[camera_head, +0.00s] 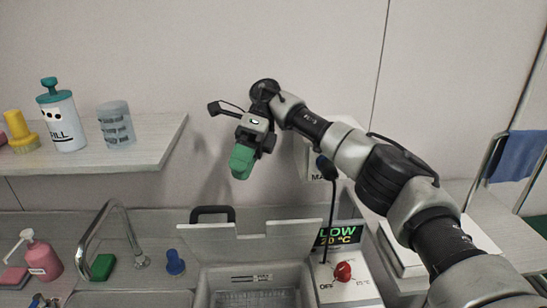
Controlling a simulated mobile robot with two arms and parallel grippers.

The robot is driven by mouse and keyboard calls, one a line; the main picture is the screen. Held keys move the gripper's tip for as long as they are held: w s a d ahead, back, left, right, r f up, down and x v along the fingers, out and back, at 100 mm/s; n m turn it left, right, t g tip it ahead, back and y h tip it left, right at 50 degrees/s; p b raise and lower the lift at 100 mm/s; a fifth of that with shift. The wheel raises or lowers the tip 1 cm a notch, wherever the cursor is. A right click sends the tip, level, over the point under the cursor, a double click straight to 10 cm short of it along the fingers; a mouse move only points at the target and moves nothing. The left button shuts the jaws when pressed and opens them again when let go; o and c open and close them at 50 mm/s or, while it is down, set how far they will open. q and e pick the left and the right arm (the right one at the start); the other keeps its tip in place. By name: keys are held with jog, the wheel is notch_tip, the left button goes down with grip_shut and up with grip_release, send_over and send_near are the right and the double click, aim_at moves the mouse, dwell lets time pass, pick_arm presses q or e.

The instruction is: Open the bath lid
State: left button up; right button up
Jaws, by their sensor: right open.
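The bath (255,296) is a pale box at the bottom centre, and I see into its open top. Its light grey lid (265,245) stands raised along the back edge of the bath, with a black handle (212,210) at its upper left. My right gripper (241,163) is open, with green fingers pointing down. It hangs in the air above the lid, apart from the handle. The gap between its fingers is hard to see from here. My left gripper is out of view.
A display (340,235) reading LOW 20 °C and a red knob (343,271) sit right of the bath. A faucet (120,230), blue stopper (175,263) and pink soap bottle (42,258) stand left. A shelf (150,150) with bottles juts out at upper left.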

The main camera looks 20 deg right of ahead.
jog(key=s+d+r, duration=0.4)
jog(key=d, duration=0.1)
jog(key=shift+s+r+b, duration=0.15)
jog(key=shift+s+b, duration=0.15)
jog(key=shift+b, duration=0.1)
jog(key=shift+d, duration=0.1)
